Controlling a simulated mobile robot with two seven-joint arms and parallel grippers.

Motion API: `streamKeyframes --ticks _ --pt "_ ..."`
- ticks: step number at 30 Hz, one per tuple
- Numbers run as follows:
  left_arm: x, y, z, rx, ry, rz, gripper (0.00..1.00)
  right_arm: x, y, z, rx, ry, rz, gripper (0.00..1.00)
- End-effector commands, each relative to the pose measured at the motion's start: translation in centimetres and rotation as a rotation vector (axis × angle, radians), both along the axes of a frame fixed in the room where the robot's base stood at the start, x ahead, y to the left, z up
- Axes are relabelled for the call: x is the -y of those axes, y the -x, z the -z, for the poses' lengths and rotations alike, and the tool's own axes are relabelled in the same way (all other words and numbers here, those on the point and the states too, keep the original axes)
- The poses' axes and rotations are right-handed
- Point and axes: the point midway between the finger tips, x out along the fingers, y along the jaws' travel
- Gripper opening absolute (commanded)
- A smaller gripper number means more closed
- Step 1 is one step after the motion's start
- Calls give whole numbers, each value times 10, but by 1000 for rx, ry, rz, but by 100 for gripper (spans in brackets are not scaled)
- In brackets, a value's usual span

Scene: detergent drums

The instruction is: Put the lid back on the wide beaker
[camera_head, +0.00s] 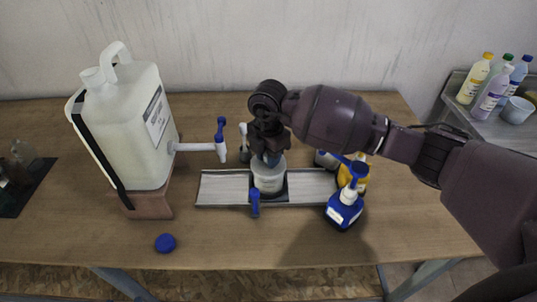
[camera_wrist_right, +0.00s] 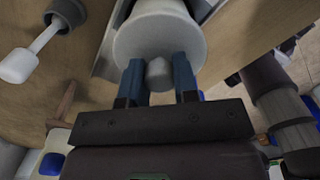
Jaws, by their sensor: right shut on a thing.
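The wide beaker (camera_head: 268,181) is a whitish translucent cup standing upright on the grey tray in the head view. My right gripper (camera_head: 268,157) is directly above it, pointing down. In the right wrist view its two blue fingers (camera_wrist_right: 160,80) are shut on the grey knob of the pale round lid (camera_wrist_right: 133,42). The lid is at the beaker's mouth; I cannot tell whether it sits fully on the rim. The gripper hides most of the lid in the head view. My left gripper is not in view.
A large white drum (camera_head: 125,130) with a blue-handled tap stands on a block at left. A blue cap (camera_head: 165,243) lies in front. A blue pump bottle (camera_head: 343,210) is right of the grey tray (camera_head: 222,188). The front of the table is mostly clear.

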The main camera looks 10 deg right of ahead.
Motion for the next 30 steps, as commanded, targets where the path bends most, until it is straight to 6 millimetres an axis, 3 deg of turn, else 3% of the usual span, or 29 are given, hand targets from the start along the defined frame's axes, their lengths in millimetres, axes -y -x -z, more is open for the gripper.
streamKeyframes --ticks 14,15,20,26,30 --pt "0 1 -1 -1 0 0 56 0 0 0 0 0 0 6" --pt "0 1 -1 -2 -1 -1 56 0 0 0 0 0 0 31" --pt "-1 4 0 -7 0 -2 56 0 0 0 0 0 0 55" --pt "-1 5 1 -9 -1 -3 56 0 0 0 0 0 0 57" --pt "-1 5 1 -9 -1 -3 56 0 0 0 0 0 0 77"
